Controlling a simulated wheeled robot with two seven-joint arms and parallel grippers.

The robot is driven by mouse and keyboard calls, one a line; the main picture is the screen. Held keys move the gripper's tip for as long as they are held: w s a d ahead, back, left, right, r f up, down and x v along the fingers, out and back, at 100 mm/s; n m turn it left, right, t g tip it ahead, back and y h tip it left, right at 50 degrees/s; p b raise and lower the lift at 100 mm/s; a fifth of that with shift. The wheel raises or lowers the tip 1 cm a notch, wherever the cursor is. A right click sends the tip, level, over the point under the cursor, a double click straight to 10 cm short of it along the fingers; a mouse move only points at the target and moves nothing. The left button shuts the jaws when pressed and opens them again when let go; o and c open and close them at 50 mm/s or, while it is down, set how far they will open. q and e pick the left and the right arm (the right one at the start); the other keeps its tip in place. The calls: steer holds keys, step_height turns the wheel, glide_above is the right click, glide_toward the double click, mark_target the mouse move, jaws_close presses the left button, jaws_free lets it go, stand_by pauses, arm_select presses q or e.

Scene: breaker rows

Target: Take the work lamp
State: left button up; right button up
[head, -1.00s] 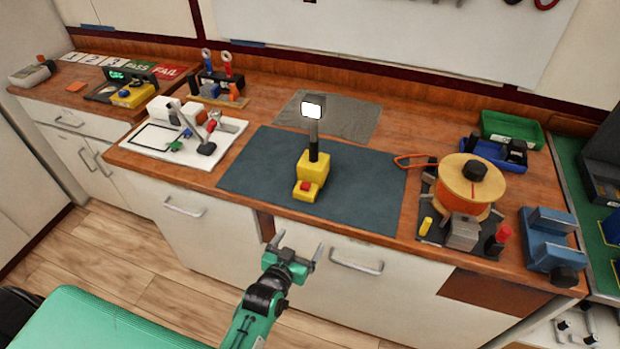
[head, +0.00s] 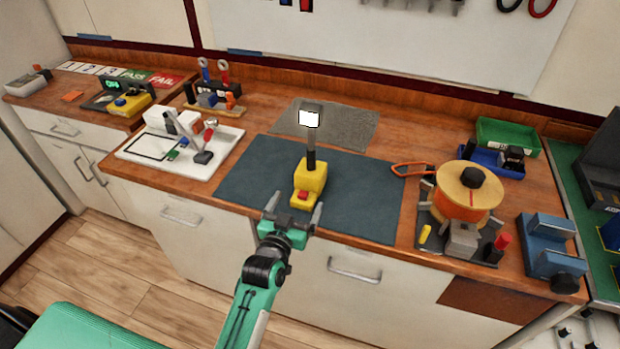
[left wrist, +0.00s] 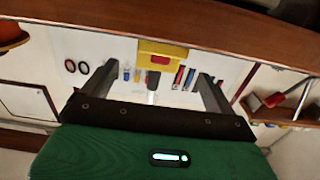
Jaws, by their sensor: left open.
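The work lamp (head: 311,172) stands upright on the dark mat (head: 365,190) on the wooden bench. It has a yellow base with a red button, a dark stem and a lit square head. My left gripper (head: 294,211) is open and empty, just in front of the lamp at the bench's front edge, apart from it. In the left wrist view, the lamp's yellow base (left wrist: 162,54) shows between the two open fingers (left wrist: 152,82), beyond them. My right gripper is not in view.
A white tray (head: 135,158) with small tools sits left of the mat. An orange cable spool (head: 462,200) and a blue vise (head: 549,246) stand to the right. Green (head: 508,132) and blue bins are at the back right. The mat around the lamp is clear.

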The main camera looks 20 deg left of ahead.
mark_target(306, 184)
arm_select(q)
steer(key=shift+w, duration=1.25)
steer(key=shift+w+d+r+p, duration=0.1)
steer(key=shift+w+r+p, duration=0.05)
steer(key=shift+w+p, duration=0.3)
steer(key=w+p, duration=0.1)
steer(key=w, duration=0.2)
steer(key=shift+w+d, duration=0.1)
steer(key=shift+w, duration=0.6)
steer(key=c, duration=1.3)
steer(key=shift+c, duration=1.2)
